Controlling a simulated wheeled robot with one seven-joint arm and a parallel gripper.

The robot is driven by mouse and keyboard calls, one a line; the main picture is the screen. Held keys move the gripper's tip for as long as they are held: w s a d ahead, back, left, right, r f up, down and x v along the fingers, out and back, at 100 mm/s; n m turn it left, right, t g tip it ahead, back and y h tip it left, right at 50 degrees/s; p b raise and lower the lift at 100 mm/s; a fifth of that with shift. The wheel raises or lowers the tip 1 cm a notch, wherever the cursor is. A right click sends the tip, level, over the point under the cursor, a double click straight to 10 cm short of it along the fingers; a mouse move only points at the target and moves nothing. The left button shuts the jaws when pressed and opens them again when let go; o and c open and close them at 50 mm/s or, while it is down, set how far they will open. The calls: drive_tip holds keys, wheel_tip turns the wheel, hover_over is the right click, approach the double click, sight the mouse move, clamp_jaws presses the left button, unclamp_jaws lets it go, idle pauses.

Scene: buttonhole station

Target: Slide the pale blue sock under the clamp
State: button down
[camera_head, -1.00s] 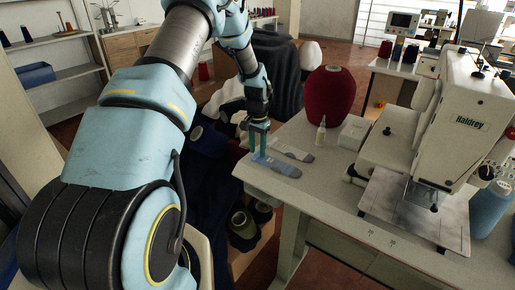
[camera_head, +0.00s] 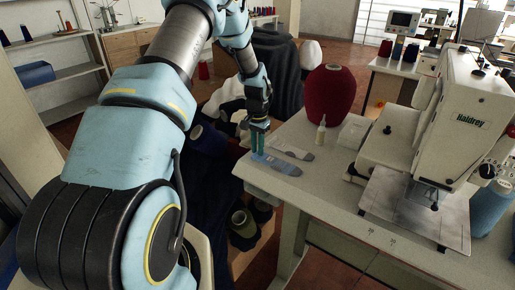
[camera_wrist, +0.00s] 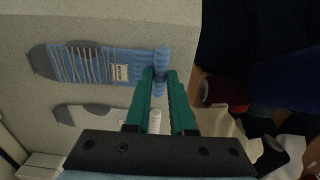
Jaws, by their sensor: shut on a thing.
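The pale blue sock (camera_head: 282,167) lies flat near the left end of the sewing table, grey at toe and heel. In the wrist view the sock (camera_wrist: 92,65) has pale stripes and a small white label. My gripper (camera_head: 258,147) points down at the sock's cuff end. In the wrist view my gripper's green fingertips (camera_wrist: 160,73) are shut on the bunched cuff at the table edge. The clamp (camera_head: 434,200) is under the head of the white sewing machine (camera_head: 460,125), above a metal plate (camera_head: 400,205), far to the right. Its gap is too small to judge.
A second, whitish-grey sock (camera_head: 292,151) lies just behind the blue one. A small white bottle (camera_head: 321,133), a white box (camera_head: 354,132) and a large red thread cone (camera_head: 331,95) stand behind. The tabletop (camera_head: 325,190) between sock and plate is clear.

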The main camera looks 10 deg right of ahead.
drive_tip(key=shift+r, duration=0.1)
idle(0.5)
drive_tip(key=shift+r+p, duration=1.45)
drive_tip(key=shift+r, duration=1)
